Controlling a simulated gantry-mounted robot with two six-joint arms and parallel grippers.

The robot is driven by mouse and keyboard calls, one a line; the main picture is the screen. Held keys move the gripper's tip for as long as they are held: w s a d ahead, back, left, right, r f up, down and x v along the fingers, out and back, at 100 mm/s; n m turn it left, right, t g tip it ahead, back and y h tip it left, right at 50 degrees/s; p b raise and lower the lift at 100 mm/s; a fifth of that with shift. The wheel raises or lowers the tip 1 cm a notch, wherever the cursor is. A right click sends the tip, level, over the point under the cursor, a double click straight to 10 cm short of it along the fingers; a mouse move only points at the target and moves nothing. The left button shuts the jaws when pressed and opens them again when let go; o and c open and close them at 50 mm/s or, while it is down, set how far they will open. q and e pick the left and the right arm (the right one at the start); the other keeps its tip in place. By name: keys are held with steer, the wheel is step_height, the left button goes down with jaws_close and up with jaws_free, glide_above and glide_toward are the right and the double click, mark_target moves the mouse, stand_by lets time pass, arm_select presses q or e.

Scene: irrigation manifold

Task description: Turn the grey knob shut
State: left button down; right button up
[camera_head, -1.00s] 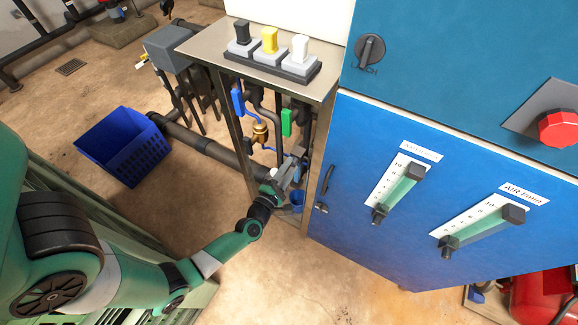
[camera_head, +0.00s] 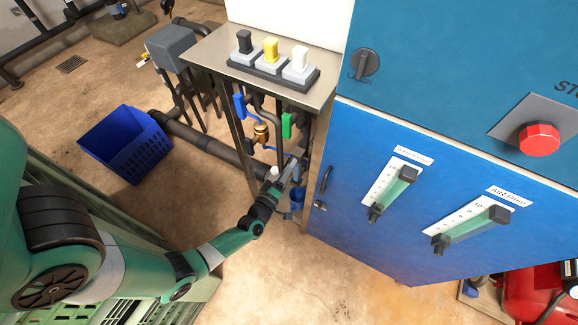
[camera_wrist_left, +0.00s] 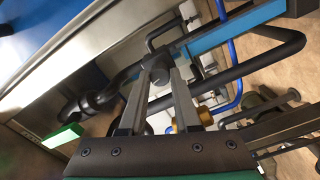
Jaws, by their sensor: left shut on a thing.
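My left gripper (camera_head: 295,161) reaches into the open pipe bay under the steel shelf. In the left wrist view its two fingers (camera_wrist_left: 160,80) are shut on a dark grey knob (camera_wrist_left: 159,71), which sits between the fingertips. In the head view the knob is mostly hidden by the gripper, and I cannot make out how far it is turned. My right gripper is not in view.
A green handle (camera_head: 287,125), a blue handle (camera_head: 239,106) and a brass fitting (camera_head: 261,133) sit among pipes nearby. The blue cabinet (camera_head: 350,190) stands close to the right of my gripper. A blue crate (camera_head: 122,143) is on the floor at left.

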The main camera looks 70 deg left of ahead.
arm_select(q)
steer(key=shift+m+p, duration=0.3)
steer(key=shift+m, duration=0.9)
steer(key=c, duration=0.6)
jaws_free()
steer(key=p+v, duration=0.3)
steer(key=v, duration=0.8)
steer(key=shift+s+d, duration=0.2)
steer(key=shift+s, duration=0.1)
